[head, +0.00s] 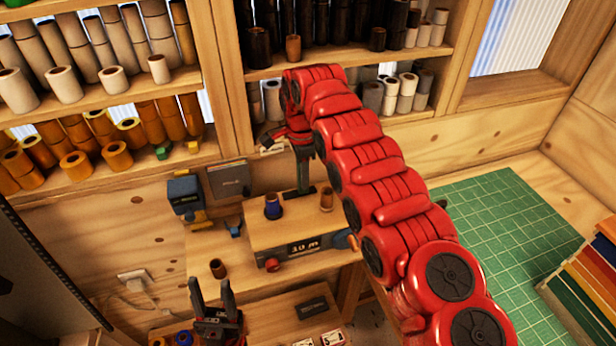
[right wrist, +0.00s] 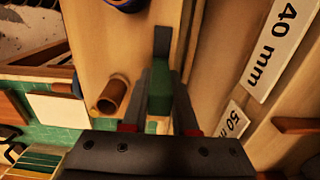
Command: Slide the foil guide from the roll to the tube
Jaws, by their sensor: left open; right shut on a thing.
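My right gripper (head: 303,168) points down over the wooden machine (head: 285,228) on the bench. In the right wrist view the right gripper (right wrist: 163,75) is shut on a dark green upright piece (right wrist: 160,98), seemingly the foil guide, at a dark strip on the machine's top. A roll with a blue wrap (head: 273,208) stands to its left in the head view, and a brown tube (head: 326,199) to its right. The tube also shows in the right wrist view (right wrist: 112,95), apart from the fingers. My left gripper (head: 211,287) is open and empty, in front of the bench's lower left.
A small brown tube (head: 217,268) stands left of the machine. A blue and yellow device (head: 186,195) is behind it. Shelves of tubes (head: 100,85) line the back wall. A green cutting mat (head: 510,235) at the right is largely clear.

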